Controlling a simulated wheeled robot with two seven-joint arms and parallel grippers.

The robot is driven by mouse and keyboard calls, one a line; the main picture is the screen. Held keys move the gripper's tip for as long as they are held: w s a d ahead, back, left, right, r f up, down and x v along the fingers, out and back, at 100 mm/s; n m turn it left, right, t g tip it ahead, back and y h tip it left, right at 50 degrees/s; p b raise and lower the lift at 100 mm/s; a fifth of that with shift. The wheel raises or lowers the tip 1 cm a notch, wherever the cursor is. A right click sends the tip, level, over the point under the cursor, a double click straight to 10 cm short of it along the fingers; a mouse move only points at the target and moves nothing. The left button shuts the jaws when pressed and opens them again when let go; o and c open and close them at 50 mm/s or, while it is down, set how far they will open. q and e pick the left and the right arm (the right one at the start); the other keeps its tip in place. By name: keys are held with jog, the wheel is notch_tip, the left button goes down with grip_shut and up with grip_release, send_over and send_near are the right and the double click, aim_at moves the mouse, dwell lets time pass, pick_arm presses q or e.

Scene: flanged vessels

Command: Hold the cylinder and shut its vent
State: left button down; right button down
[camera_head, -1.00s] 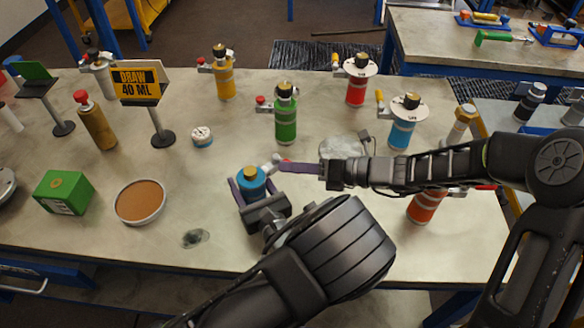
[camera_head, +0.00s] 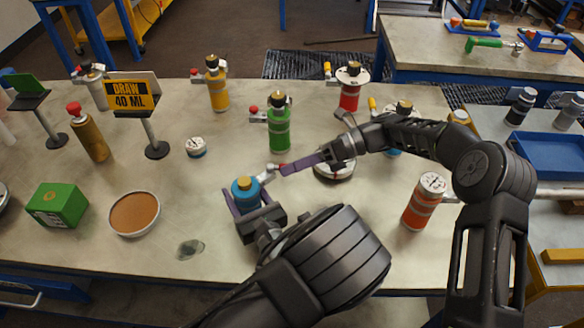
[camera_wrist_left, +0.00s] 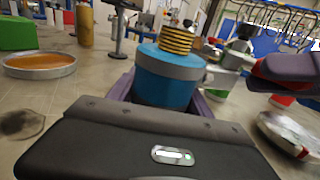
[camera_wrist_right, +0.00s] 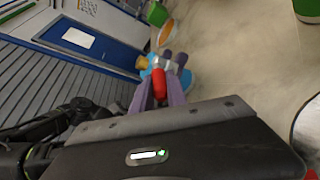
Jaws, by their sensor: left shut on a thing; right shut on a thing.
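The blue cylinder (camera_head: 243,190) with a brass cap stands near the table's middle. My left gripper (camera_head: 246,203) is shut around its body; the left wrist view shows the cylinder (camera_wrist_left: 166,82) between the purple fingers. A silver side vent (camera_head: 266,175) with a red handle sticks out from the cylinder's right side. My right gripper (camera_head: 284,169) reaches in from the right, its fingertips shut on the red handle, which shows between the fingers in the right wrist view (camera_wrist_right: 159,84). The fingers hide part of the handle, so its exact angle is unclear.
A green cylinder (camera_head: 279,130) stands just behind the right fingers. A round pale gauge-like disc (camera_head: 334,171) lies under my right wrist. An orange-red cylinder (camera_head: 424,202) stands at right. A cork-coloured dish (camera_head: 134,209) and green box (camera_head: 57,204) are at left.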

jog(key=shift+r, duration=0.1)
jog(key=c, duration=1.3)
grip_release()
notch_tip(320, 180, up, 10)
jog(key=shift+c, duration=0.5)
